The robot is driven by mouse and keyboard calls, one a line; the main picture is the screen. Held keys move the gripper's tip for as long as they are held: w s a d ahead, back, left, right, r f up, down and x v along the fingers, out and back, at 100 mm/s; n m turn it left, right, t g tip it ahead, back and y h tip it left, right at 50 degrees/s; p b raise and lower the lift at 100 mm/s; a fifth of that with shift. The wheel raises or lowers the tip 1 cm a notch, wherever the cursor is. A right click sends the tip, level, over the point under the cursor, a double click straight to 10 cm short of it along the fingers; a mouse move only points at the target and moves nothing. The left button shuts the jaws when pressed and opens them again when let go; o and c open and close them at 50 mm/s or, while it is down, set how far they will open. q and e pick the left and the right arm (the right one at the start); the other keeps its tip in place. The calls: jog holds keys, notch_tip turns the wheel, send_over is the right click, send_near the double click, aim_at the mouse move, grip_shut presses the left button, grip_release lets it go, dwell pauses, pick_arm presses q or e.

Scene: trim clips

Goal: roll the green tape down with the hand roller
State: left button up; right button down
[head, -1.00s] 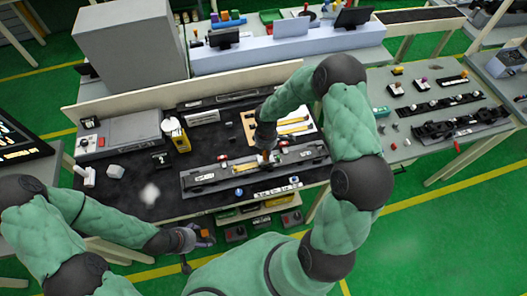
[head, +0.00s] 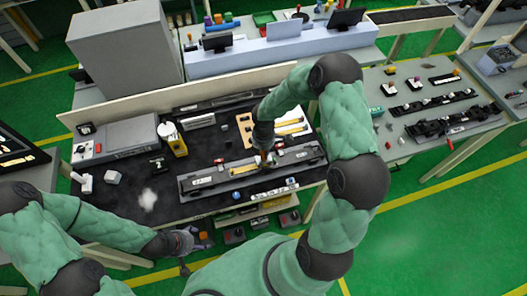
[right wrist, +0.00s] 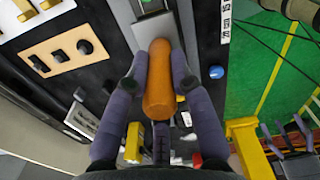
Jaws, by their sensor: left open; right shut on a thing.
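My right gripper (right wrist: 160,85) is shut on the orange handle (right wrist: 160,75) of a tool, apparently the hand roller, with a flat grey part (right wrist: 155,30) at its far end. In the head view my right gripper (head: 264,157) is low over the long dark grey fixture (head: 205,183) on the bench. A yellowish strip (head: 243,170) shows on the fixture just left of the gripper. My left gripper (head: 186,240) is empty and open in front of the bench's front edge.
A tan board (right wrist: 70,48) with dark knobs lies behind the fixture. A yellow bottle-like thing (head: 173,138), a grey box (head: 128,133) and a white crumpled patch (head: 148,199) are on the left of the black mat. A blue round thing (right wrist: 216,72) is beside the fixture.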

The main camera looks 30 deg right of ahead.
jog(key=shift+r+p, duration=2.25)
jog(key=shift+r, duration=1)
